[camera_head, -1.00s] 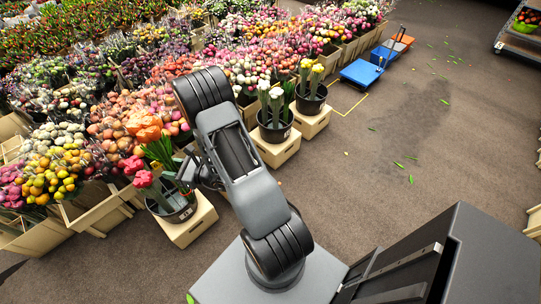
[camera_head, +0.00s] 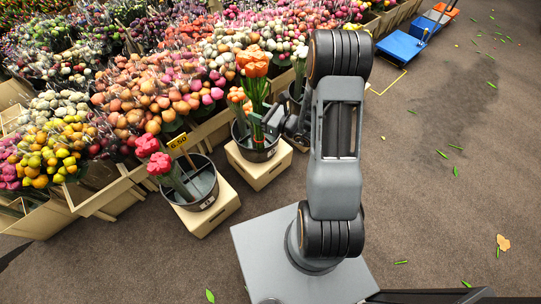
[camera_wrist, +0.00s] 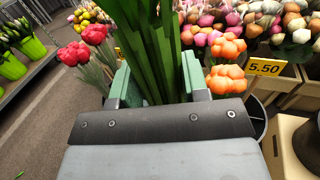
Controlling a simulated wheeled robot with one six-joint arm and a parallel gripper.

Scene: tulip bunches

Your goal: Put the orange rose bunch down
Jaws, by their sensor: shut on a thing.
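My gripper (camera_head: 266,122) is shut on the green stems of the orange rose bunch (camera_head: 254,62), held upright at the middle black bucket (camera_head: 258,152). In the wrist view, the stems (camera_wrist: 155,50) run between the two green fingers of my gripper (camera_wrist: 157,78); the held flower heads are out of that view. Other orange roses (camera_head: 237,96) stand at that bucket, and they show right of the fingers in the wrist view (camera_wrist: 226,62). I cannot tell whether the held stem ends touch the bucket's bottom.
Red roses (camera_head: 153,158) stand in a bucket (camera_head: 205,188) on a cream crate to the left, with a yellow price sign (camera_head: 179,139). Crates of mixed bunches (camera_head: 140,88) fill the back left. A blue platform (camera_head: 400,46) lies far right. The floor (camera_head: 440,200) at right is mostly clear.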

